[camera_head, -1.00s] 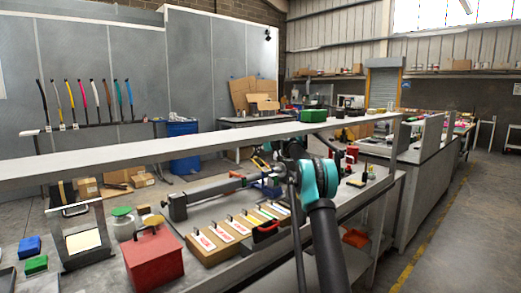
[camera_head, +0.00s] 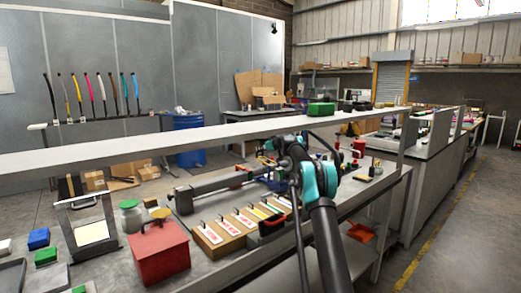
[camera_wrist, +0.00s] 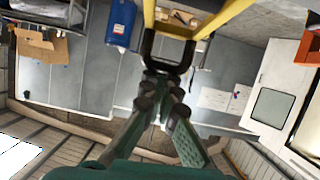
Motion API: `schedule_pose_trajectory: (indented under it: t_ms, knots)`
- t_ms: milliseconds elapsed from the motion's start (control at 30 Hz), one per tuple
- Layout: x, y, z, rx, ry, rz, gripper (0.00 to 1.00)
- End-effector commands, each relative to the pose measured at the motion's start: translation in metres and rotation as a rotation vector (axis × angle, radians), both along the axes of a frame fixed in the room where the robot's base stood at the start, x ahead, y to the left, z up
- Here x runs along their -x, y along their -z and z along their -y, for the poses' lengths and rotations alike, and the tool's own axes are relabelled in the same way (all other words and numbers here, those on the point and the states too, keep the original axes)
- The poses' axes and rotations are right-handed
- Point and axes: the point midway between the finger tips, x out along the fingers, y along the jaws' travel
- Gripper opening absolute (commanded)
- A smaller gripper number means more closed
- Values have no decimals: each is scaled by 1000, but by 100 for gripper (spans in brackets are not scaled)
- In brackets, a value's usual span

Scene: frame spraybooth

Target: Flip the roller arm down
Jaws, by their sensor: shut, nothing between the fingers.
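My gripper (camera_wrist: 163,82) is in the wrist view, its two dark fingers brought together and empty. A black U-shaped bar (camera_wrist: 168,58) on a yellow frame (camera_wrist: 212,12) sits just past the fingertips; I cannot tell whether they touch. In the head view, my black and teal arm reaches over the bench and hides much of what is at its tip. A long grey bar with a thick left end (camera_head: 184,201) lies across the bench left of my arm. I cannot tell for sure which part is the roller arm.
A long grey shelf (camera_head: 90,156) runs above the bench. On the bench are a red box (camera_head: 160,254), a row of label-topped boxes (camera_head: 222,237) and a stand (camera_head: 88,232). A blue barrel (camera_head: 188,140) stands behind. The aisle floor at right is clear.

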Motion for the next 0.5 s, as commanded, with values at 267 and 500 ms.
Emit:
schedule_pose_trajectory:
  t_ms: [267, 500]
  knots:
    - [0, 0, 0, 0, 0, 0, 0]
    - [2, -1, 2, 0, 0, 0, 0]
